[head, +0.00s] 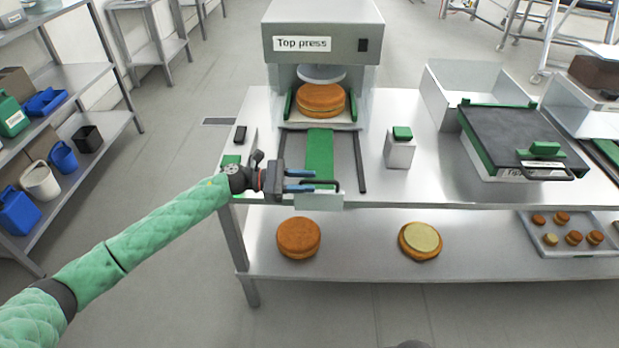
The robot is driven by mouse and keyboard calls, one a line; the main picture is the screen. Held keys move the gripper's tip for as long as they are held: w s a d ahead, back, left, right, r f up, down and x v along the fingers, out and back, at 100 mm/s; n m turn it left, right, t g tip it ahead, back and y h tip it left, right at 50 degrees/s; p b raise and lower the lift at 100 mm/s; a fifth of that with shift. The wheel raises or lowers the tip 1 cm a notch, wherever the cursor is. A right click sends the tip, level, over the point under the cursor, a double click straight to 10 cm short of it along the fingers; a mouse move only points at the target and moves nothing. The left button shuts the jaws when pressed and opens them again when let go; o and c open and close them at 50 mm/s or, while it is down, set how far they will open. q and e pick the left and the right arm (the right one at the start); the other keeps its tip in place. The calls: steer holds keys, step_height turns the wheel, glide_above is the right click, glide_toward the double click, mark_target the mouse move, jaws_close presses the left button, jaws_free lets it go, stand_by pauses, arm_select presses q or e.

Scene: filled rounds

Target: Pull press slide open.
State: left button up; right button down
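The press (322,48), a grey box labelled "Top press", stands at the back of the steel table. Under its round white plate (321,74), a brown filled round (320,99) sits on the slide, which is inside the press. A green strip (319,152) runs forward between two dark rails (360,165). The black slide handle (327,182) is at the table's front edge. My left gripper (303,181) reaches in from the left at this handle. Its blue-lined fingers are apart, with the handle bar seeming to lie between them. My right gripper is not in view.
A white block with a green top (401,148) stands right of the rails. A dark-topped press unit (520,140) is further right. Two rounds (298,237) (420,240) and a tray (575,248) of small rounds sit on the lower shelf. A rack (75,80) stands left.

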arm_select(q)
steer(key=shift+d, duration=0.6)
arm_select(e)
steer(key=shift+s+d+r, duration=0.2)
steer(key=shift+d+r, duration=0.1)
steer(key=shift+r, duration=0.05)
arm_select(q)
jaws_close()
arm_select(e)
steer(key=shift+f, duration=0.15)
